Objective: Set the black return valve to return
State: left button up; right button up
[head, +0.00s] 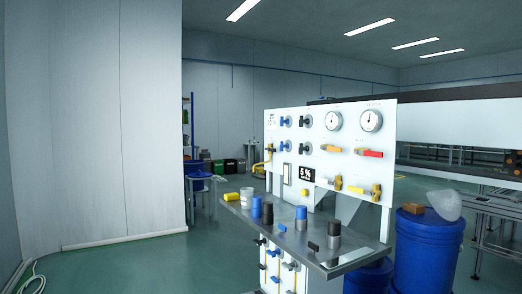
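A white upright panel (349,186) stands right of centre in the head view. It carries small blue-handled valves (285,121) and dark-handled valves (306,121) at its upper left, in two rows. Another dark-handled valve (304,147) sits in the lower row. The labels are too small to read, so I cannot tell which is the black return valve or how it is set. An orange handle (331,148) and a red handle (369,153) point sideways further right. Neither of my grippers is in view.
A grey shelf (345,256) juts from the panel with a white cup (246,198), a yellow item (232,197) and several blue and black cylinders on it. Blue barrels (424,252) stand at the right. The green floor (130,270) at left is mostly clear.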

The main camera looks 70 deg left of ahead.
aim_at(301, 148)
jog(key=u, duration=1.85)
